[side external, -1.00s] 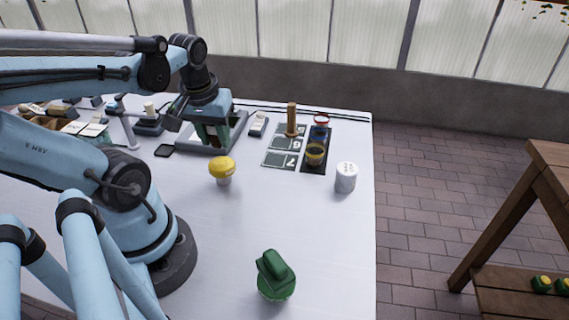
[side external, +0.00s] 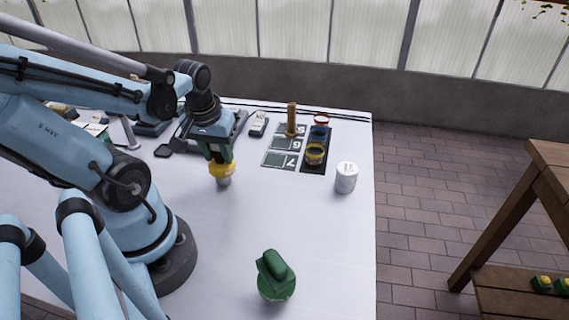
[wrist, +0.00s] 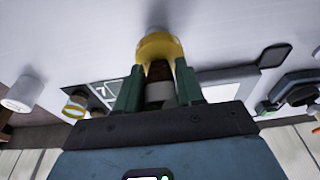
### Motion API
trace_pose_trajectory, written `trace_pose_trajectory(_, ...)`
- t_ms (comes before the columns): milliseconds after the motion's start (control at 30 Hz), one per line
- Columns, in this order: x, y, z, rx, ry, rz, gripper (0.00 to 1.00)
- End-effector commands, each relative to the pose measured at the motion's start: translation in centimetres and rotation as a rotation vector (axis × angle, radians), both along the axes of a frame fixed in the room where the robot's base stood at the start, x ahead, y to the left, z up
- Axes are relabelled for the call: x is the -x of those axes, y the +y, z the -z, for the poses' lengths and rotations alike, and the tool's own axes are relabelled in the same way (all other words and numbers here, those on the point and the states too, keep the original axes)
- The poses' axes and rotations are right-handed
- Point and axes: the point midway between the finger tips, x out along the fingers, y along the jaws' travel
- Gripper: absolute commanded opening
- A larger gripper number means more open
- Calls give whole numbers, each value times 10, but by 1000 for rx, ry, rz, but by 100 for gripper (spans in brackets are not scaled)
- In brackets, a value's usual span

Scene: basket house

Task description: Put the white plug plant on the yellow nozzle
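The yellow nozzle (side external: 222,169) stands upright on the white table, a rounded yellow head on a pale grey stem. It also shows in the wrist view (wrist: 160,46), straight beyond my fingertips. My gripper (side external: 219,158) points down right at the nozzle head and partly covers it. In the wrist view its green fingers (wrist: 159,82) are around a brown piece with a white band, which I take as the white plug plant (wrist: 160,92). The piece's brown end overlaps the yellow head; whether they touch I cannot tell.
A white lidded jar (side external: 346,178) and a green knobbed object (side external: 276,277) stand on the table (side external: 215,245). Numbered cards (side external: 282,158), a brown post (side external: 291,118) and a dark strip (side external: 313,168) with coloured rings lie behind. The front middle is clear.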

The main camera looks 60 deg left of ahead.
Motion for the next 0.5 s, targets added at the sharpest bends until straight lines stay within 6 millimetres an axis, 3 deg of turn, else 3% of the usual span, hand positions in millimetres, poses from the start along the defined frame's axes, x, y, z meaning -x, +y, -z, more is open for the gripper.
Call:
trace_pose_trajectory(33,0,0,0,0,0,0,46)
trace_pose_trajectory(133,0,0,0,0,0,0,61)
trace_pose_trajectory(500,0,0,-2,0,0,0,61)
